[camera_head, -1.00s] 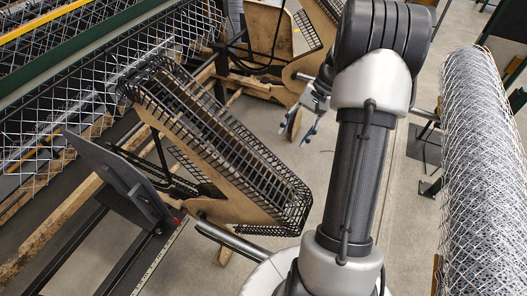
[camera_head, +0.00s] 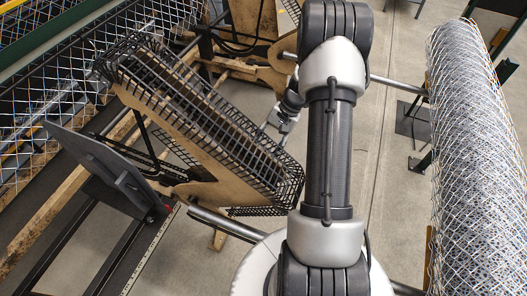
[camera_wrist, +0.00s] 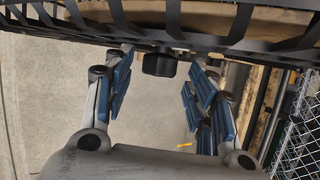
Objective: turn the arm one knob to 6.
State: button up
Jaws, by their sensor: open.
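A small dark knob-like part (camera_wrist: 159,65) shows in the wrist view, just below the edge of a black slatted guard (camera_wrist: 215,40). I cannot read any number or mark on it. My gripper (camera_wrist: 160,76) is open, with blue-padded fingers to the left and right of this part; contact is not visible. In the head view my gripper (camera_head: 283,119) is beside the right side of the long black guard (camera_head: 200,115), which is mounted on a tan arm (camera_head: 208,190). The knob-like part cannot be made out in the head view.
A large roll of wire mesh (camera_head: 475,150) stands on the right. A dark panel (camera_head: 100,165) on a stand is at the left, before more mesh (camera_head: 40,150). Bare concrete floor (camera_head: 385,120) lies between my arm and the roll.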

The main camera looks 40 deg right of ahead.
jog(key=shift+x, duration=1.1)
jog(key=shift+c, duration=0.6)
